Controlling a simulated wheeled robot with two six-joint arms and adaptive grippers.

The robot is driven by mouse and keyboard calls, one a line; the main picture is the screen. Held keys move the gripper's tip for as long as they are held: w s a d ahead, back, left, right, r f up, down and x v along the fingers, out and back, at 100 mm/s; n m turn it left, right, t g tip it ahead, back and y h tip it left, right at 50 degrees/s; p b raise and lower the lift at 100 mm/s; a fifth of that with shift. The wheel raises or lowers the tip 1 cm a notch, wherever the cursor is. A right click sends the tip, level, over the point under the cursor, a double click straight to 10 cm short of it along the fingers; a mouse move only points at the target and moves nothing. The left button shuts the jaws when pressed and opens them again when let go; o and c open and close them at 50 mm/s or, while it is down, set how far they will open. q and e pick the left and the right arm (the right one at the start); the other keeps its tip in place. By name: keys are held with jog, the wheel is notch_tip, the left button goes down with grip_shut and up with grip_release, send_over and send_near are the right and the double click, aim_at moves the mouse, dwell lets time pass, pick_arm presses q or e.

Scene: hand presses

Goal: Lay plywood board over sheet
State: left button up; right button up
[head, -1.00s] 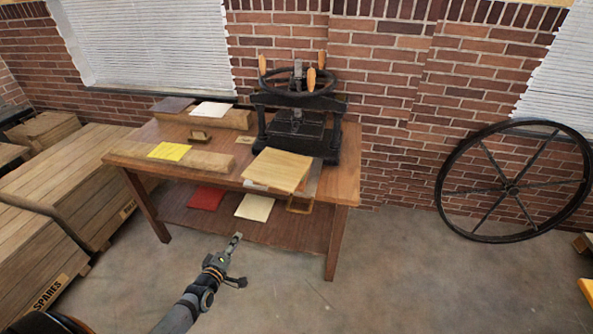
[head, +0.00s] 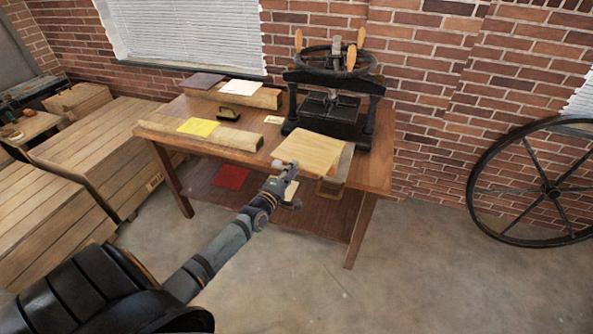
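A pale plywood board (head: 308,151) lies flat near the front right of the wooden table (head: 372,172), in front of the black hand press (head: 325,118). A yellow sheet (head: 198,127) lies on the front wooden beam, and a white sheet (head: 239,88) on the back beam. My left gripper (head: 285,166) is at the table's front edge, beside the near left edge of the board. It looks empty, but its fingers are too small to tell whether they are open or touch the board. My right gripper is out of view.
A dark sheet (head: 204,80) lies beside the white one. A red sheet (head: 231,177) lies on the lower shelf, with a pale sheet partly hidden by my arm. A large spoked wheel (head: 550,188) leans on the brick wall. Long crates (head: 60,190) stand at left.

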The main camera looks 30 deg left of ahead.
pick_arm(q)
jog(key=shift+w+a+b, duration=0.1)
jog(key=shift+w+b, duration=0.35)
jog(key=shift+w, duration=0.75)
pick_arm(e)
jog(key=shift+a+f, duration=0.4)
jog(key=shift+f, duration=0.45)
pick_arm(q)
jog(key=shift+c, duration=0.3)
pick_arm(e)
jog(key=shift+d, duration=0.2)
pick_arm(q)
grip_shut()
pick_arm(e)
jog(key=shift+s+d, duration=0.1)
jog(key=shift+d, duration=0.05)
pick_arm(q)
jog(key=shift+r, duration=0.1)
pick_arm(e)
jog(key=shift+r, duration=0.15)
